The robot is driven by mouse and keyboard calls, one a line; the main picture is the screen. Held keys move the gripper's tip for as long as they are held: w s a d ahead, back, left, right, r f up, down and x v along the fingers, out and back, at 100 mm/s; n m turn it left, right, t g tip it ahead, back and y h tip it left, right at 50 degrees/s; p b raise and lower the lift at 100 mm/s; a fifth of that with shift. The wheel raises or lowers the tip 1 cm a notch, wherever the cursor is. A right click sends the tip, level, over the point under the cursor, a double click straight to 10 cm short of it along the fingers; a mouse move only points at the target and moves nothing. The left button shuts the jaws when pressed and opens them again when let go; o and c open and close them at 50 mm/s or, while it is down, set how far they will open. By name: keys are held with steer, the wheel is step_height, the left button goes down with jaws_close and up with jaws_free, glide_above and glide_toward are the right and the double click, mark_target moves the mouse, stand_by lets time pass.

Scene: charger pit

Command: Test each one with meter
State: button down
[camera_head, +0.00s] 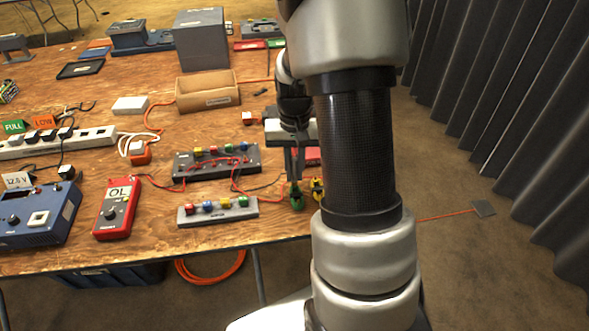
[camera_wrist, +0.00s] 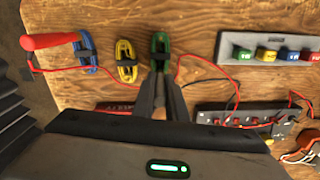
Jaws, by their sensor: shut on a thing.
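My gripper (camera_head: 294,179) points down at the table's right front edge and is shut on a green coil with a dark band (camera_head: 296,200). In the wrist view the green coil (camera_wrist: 160,46) lies at my fingertips (camera_wrist: 160,82). A yellow coil (camera_wrist: 126,58) and a blue coil (camera_wrist: 86,50) lie beside it, apart from it. A red-handled probe (camera_wrist: 55,41) on a red lead lies by the blue coil. The red meter (camera_head: 118,205) lies on the table at left and its display reads OL. My arm hides part of the right edge.
A grey rack (camera_head: 218,213) holds several coloured blocks. Behind it is a black panel (camera_head: 182,168) with coloured knobs and red leads.

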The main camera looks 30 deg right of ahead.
mark_target(294, 159)
steer(key=shift+f, duration=0.25)
stand_by(0.5)
steer(key=c, duration=1.4)
jaws_free()
steer(key=shift+o, duration=0.2)
steer(key=shift+r+p, duration=2.85)
steer(key=shift+r, duration=0.9)
